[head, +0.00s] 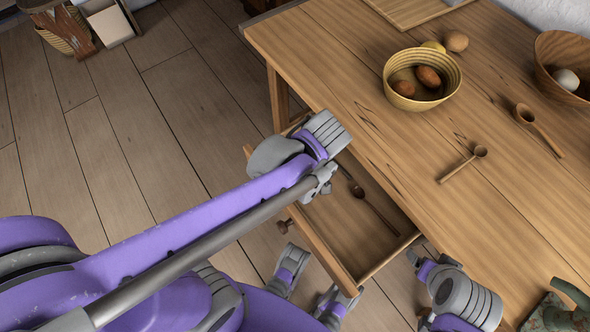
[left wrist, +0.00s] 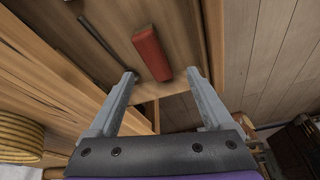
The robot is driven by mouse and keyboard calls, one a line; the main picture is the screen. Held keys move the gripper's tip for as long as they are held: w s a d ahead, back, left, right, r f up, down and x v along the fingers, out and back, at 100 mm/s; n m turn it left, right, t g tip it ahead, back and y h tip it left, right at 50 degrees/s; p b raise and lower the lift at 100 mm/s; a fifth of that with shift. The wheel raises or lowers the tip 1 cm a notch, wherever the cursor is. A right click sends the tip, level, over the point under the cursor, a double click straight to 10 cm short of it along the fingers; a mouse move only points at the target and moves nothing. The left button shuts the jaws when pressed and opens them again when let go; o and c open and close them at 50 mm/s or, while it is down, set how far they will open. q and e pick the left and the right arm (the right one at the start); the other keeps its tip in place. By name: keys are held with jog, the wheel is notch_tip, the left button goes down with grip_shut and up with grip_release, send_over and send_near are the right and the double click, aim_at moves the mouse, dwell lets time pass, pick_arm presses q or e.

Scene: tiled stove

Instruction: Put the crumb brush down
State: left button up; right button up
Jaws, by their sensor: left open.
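A red, block-shaped thing (left wrist: 151,53), which looks like the crumb brush, lies on the wooden floor of the open drawer (left wrist: 185,20) in the left wrist view. My left gripper (left wrist: 162,76) is open over the drawer, its two grey fingers apart. The near end of the red thing shows between the fingertips, and nothing is clamped. In the head view my left arm reaches over the drawer (head: 345,225) and its hand hides the red thing.
A wooden spoon (head: 372,207) lies in the drawer. On the table (head: 350,70) are a striped bowl (head: 455,85) with eggs inside, loose eggs beside it, another wooden bowl (head: 560,50) and wooden spoons. A basket (head: 62,30) stands on the floor at the far left.

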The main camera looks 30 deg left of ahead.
pick_arm(q)
jog(key=shift+s+f+m+t+h, duration=0.1)
jog(key=shift+s+m+t+h, duration=0.4)
jog(key=shift+s+m, duration=1)
jog(key=shift+s+r+m+t+h, duration=0.1)
jog(key=shift+s+m+t+h, duration=0.35)
jog(key=shift+s+m, duration=1.05)
jog(key=shift+s+f+m+t+h, duration=0.1)
jog(key=shift+s+m+t+h, duration=0.45)
jog(key=shift+m, duration=1.55)
